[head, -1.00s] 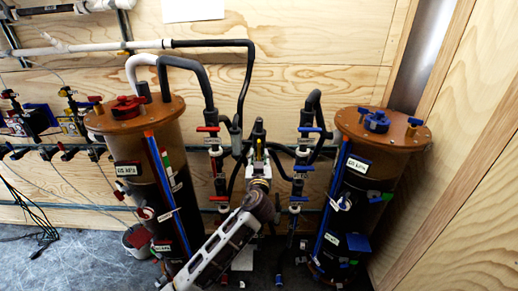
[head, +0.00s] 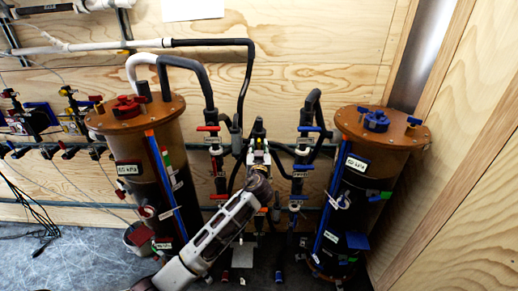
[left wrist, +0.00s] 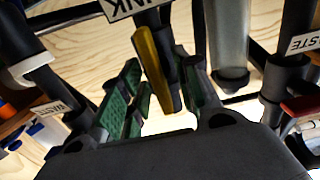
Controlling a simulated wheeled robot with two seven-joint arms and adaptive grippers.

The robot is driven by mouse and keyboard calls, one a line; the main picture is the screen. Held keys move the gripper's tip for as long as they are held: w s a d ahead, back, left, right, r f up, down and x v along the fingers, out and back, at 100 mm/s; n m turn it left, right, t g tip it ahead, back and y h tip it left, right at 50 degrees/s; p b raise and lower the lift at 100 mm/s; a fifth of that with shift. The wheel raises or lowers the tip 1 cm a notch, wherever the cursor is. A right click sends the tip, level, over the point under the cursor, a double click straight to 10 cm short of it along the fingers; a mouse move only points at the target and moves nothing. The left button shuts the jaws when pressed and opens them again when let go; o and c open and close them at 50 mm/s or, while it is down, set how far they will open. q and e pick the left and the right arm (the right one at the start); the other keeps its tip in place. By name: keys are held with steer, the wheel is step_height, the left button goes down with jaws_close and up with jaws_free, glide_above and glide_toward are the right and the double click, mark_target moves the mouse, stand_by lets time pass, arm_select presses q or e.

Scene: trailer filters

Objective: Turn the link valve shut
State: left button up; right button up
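The link valve's yellow lever (left wrist: 152,68) is in the left wrist view, below an upside-down white label (left wrist: 138,8) reading LINK. The lever runs roughly along the dark pipe behind it, slightly tilted. My left gripper (left wrist: 160,85), with green finger pads, is open, with one finger on each side of the lever. I cannot tell whether either pad touches it. In the head view my left gripper (head: 259,160) is at the middle pipework between the two filter tanks and hides most of the valve. My right gripper is not in view.
A red-knobbed tank (head: 122,150) stands left and a blue-knobbed tank (head: 358,190) right. Red-handled valves (head: 208,129) and blue-handled valves (head: 303,130) flank the middle closely. A wooden wall is close behind. Black cables (head: 42,225) lie on the floor at left.

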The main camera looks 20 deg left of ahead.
arm_select(q)
steer(key=c, duration=0.7)
jaws_close()
